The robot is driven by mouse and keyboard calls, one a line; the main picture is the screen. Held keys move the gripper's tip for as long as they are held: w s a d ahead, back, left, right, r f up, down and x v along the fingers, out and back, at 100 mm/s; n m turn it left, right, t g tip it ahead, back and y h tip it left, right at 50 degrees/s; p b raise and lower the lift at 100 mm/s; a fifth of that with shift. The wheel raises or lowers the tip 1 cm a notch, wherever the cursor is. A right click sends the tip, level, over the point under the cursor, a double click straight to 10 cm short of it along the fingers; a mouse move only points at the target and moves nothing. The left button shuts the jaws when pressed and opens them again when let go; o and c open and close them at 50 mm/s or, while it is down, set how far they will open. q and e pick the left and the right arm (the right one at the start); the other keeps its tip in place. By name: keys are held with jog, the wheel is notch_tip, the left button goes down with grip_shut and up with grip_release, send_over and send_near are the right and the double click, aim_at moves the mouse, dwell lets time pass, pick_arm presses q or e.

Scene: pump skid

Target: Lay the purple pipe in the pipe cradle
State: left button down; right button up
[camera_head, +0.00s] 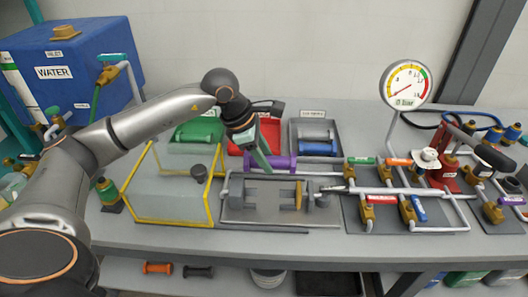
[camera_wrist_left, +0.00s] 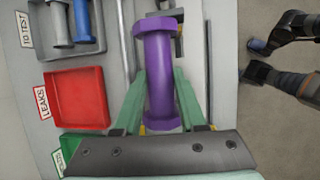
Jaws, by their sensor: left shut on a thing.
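The purple pipe (camera_head: 283,163) is a short spool with a wider flange at each end. My left gripper (camera_head: 262,158) is shut on it, and in the left wrist view the pipe (camera_wrist_left: 160,75) lies between the green fingers (camera_wrist_left: 155,100). The pipe looks level in the head view, at the back edge of the metal fixture that appears to be the pipe cradle (camera_head: 268,196). I cannot tell how high it is above the bench. The cradle has grey blocks and a yellowish disc on a plate, with no pipe visible in it. My right gripper is not identifiable.
Behind are a green tray (camera_head: 194,150), a red tray (camera_wrist_left: 78,98) labelled LEAKS, and a grey tray (camera_wrist_left: 97,75) with blue and grey pipes. A yellow-edged clear box (camera_head: 170,203) stands left of the cradle. A valve manifold (camera_head: 400,190) and gauge (camera_head: 407,84) stand right.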

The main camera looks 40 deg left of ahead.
pick_arm(q)
notch_tip(320, 180, down, 8)
jog(key=b, duration=0.5)
jog(key=shift+w+b, duration=0.1)
jog(key=shift+b, duration=0.3)
notch_tip(320, 180, down, 2)
jog(key=shift+f+b, duration=0.2)
jog(key=shift+b, duration=0.9)
jog(key=shift+f, duration=0.35)
pick_arm(e)
notch_tip(320, 180, down, 6)
jog(key=w+a, duration=0.1)
jog(key=a, duration=0.1)
jog(key=shift+w+a+f+y, duration=0.15)
jog(key=shift+w+y, duration=0.1)
jog(key=shift+y, duration=0.05)
pick_arm(q)
jog(key=shift+f+b, duration=0.2)
jog(key=shift+b, duration=0.3)
pick_arm(e)
jog(key=shift+s+f, duration=0.1)
jog(key=shift+f, duration=0.35)
pick_arm(q)
jog(key=c, duration=0.7)
grip_release()
jog(key=shift+c, duration=0.2)
jog(key=o, duration=0.3)
jog(key=shift+o, duration=0.2)
jog(key=shift+f, duration=0.1)
